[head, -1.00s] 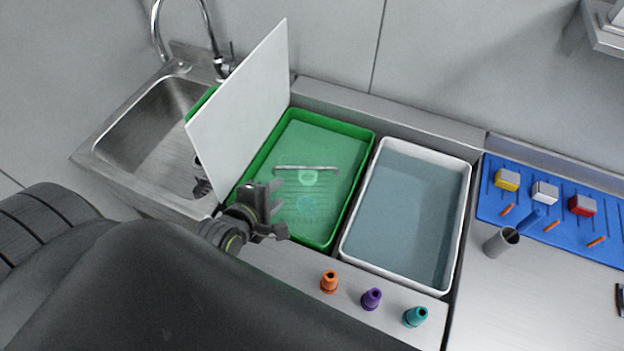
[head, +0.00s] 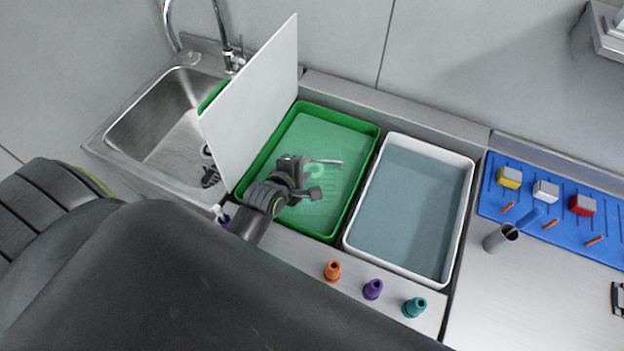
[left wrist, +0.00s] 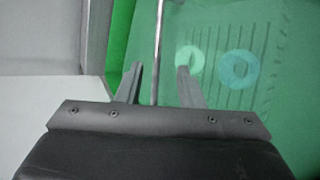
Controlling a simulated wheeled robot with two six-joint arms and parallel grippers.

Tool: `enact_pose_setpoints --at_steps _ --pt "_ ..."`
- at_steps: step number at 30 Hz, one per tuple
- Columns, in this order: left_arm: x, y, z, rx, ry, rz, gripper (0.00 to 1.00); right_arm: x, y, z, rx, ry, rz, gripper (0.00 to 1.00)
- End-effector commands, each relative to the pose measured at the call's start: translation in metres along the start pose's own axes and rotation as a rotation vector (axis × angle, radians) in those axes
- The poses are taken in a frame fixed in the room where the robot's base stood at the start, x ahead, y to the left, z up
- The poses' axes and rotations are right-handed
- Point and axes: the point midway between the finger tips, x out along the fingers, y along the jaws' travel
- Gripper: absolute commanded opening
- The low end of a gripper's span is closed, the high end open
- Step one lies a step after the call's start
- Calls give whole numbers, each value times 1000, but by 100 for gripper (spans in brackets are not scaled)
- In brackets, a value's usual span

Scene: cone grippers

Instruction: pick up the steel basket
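The steel basket sits low in the green tray (head: 262,160), dimmed by green liquid. Its bright handle bar (head: 330,161) shows in the head view, partly hidden by my gripper. In the left wrist view its dark wires (left wrist: 262,62) show faintly, with a pale green ring (left wrist: 190,58) and a blue ring (left wrist: 238,70) among them. My left gripper (head: 305,178) is over the green tray. In the left wrist view its two fingers (left wrist: 160,78) stand apart, with the handle bar (left wrist: 158,40) running between them; I cannot tell whether they touch it. My right gripper is not in view.
A white board (head: 252,100) stands tilted left of the green tray, near the sink (head: 150,135). A white tray (head: 465,215) of bluish liquid is on the right. Orange (head: 332,271), purple (head: 373,289) and teal (head: 414,307) cones stand along the front.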

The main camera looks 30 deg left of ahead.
Motion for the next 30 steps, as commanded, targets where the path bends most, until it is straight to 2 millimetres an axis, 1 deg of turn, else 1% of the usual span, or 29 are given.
enact_pose_setpoints --at_steps 5,10,15,19,26,30 --pt "10 3 0 2 0 0 34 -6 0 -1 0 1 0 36" --pt "29 6 -1 2 1 0 34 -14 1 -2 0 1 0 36" --pt "46 4 -2 2 1 0 34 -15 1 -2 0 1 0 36" --pt "51 4 -2 1 1 -1 34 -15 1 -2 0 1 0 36" --pt "52 3 -2 1 1 0 34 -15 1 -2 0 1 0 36" --pt "52 3 -2 1 1 0 17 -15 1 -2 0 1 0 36"
